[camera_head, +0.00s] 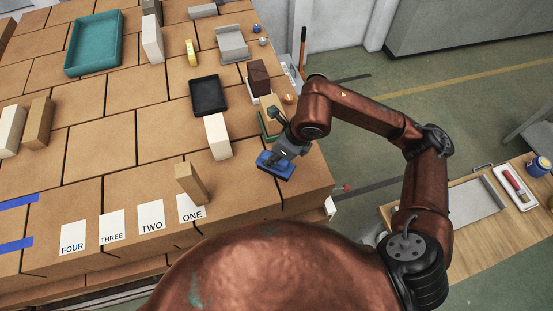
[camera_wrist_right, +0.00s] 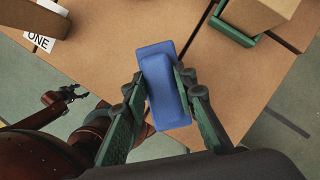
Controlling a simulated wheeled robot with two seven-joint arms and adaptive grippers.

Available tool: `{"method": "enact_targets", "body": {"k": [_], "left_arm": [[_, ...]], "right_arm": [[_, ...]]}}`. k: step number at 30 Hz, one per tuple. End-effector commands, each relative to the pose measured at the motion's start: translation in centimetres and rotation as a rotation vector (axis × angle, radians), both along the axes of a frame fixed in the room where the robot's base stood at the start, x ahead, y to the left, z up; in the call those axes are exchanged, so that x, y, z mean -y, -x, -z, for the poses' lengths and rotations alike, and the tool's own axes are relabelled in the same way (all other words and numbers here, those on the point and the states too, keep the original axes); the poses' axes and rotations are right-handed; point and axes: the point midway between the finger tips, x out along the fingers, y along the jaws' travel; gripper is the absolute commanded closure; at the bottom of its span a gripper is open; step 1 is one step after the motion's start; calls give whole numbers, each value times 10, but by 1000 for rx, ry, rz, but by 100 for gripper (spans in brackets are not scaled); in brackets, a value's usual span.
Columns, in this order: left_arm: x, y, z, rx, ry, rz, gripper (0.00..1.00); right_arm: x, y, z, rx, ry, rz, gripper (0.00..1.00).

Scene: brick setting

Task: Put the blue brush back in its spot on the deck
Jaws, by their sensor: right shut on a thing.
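The blue brush (camera_head: 285,173) is a blue block held at the near right corner of the brown block-topped surface (camera_head: 95,150). My right gripper (camera_head: 278,157) is shut on it. In the right wrist view, the brush (camera_wrist_right: 162,85) sits between the two green fingers of the gripper (camera_wrist_right: 157,100). I cannot tell whether the brush touches the surface. My left gripper (camera_wrist_right: 68,94) shows small at the left of the right wrist view, away from the brush, with its fingers apart and empty. It is outside the head view. I cannot tell which area is the deck.
A white block (camera_head: 217,136), a tan brick (camera_head: 190,184) and a black tray (camera_head: 208,96) stand left of the brush. A green-edged holder (camera_head: 268,125) is just behind. A wooden bench (camera_head: 462,240) at right bears a grey plate (camera_head: 475,202) and a white tray (camera_head: 529,203) with a red-handled tool.

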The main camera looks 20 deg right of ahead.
Motion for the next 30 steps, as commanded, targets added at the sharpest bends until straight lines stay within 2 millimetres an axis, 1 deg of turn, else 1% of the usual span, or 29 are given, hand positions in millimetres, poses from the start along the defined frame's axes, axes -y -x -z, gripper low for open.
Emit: {"method": "enact_targets", "body": {"k": [1,3,5,6,8,12,15,20,25,26,30], "left_arm": [[0,-17,-2,20,0,4,48],[1,-35,-4,44,2,9,48],[2,-45,-6,57,4,10,48],[2,-46,-7,58,4,10,48],[2,-42,-11,53,3,10,48],[1,-22,-17,30,1,5,48],[1,-14,-16,19,1,2,48],[1,-10,-15,14,1,1,48],[0,-12,-11,16,1,2,48],[0,-13,-12,17,1,2,48],[1,-21,-13,27,1,5,48]], "right_arm": [[3,0,3,0,-1,1,100],[6,-1,6,1,-1,0,100],[8,-3,10,0,0,0,100],[11,-4,14,-1,0,0,100],[11,-3,22,-3,0,-2,100],[11,-3,38,-1,-1,-3,100],[10,-4,43,2,-1,-3,100],[10,-4,44,2,0,-4,100],[10,-4,47,2,0,-4,100],[10,-4,47,2,0,-3,73],[10,-4,46,2,0,-3,63]]}}
